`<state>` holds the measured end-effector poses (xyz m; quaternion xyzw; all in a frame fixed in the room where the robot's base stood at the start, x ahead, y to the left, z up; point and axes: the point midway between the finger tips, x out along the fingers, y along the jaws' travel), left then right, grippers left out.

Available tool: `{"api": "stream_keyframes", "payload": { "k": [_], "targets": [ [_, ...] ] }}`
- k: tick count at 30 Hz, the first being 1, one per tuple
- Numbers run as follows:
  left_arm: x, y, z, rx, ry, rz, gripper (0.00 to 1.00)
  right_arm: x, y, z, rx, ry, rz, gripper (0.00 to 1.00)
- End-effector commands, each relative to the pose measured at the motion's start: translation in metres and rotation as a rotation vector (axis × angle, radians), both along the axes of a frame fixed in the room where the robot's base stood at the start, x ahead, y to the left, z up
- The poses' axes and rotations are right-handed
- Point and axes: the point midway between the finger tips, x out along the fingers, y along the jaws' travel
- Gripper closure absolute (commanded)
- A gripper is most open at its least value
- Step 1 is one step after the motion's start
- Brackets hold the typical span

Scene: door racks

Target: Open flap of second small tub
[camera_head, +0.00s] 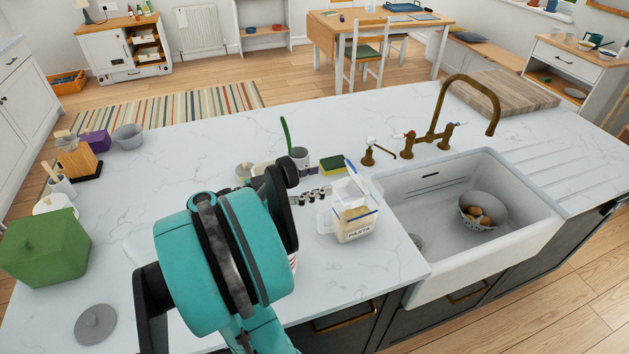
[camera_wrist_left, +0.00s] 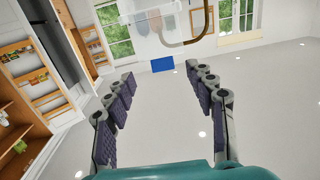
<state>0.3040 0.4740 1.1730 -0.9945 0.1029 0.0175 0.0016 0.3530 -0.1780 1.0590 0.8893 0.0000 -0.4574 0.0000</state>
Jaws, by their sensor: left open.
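A small clear tub labelled PASTA (camera_head: 355,231) stands on the worktop left of the sink in the head view. It has pale contents and blue edging. A clear panel with a blue edge (camera_head: 350,166) sticks up behind it. Another clear part (camera_head: 325,220) shows at its left; whether this is a separate tub is unclear. My left gripper (camera_head: 325,193) is beside the tub's upper left, partly hidden by my arm. In the left wrist view its fingers (camera_wrist_left: 160,74) are apart and empty. A blue rectangle (camera_wrist_left: 162,64) shows beyond the fingertips. My right gripper is not visible.
The white sink (camera_head: 405,215), holding a colander (camera_head: 483,211), is right of the tub. A brass tap (camera_head: 440,115) and a yellow-green sponge (camera_head: 333,163) are behind. A green box (camera_head: 45,246) and grey lid (camera_head: 95,324) lie left. The worktop's front edge is close.

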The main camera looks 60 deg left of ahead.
Motion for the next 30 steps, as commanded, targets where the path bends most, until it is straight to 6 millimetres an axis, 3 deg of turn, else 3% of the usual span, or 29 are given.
{"api": "stream_keyframes", "payload": {
  "k": [5, 12, 18, 30],
  "targets": [
    [-0.02, 0.006, 0.001, 0.0, 0.0, 0.007, 0.45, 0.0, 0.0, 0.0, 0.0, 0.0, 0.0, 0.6],
    [-0.072, 0.016, 0.002, 0.0, 0.0, 0.006, 0.45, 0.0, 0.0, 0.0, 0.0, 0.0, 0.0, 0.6],
    [-0.104, 0.023, 0.004, 0.0, 0.0, 0.003, 0.45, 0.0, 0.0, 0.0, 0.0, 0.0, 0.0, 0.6],
    [-0.117, 0.024, 0.004, 0.0, 0.0, 0.0, 0.45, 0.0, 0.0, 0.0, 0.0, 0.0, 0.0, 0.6]
  ]
}}
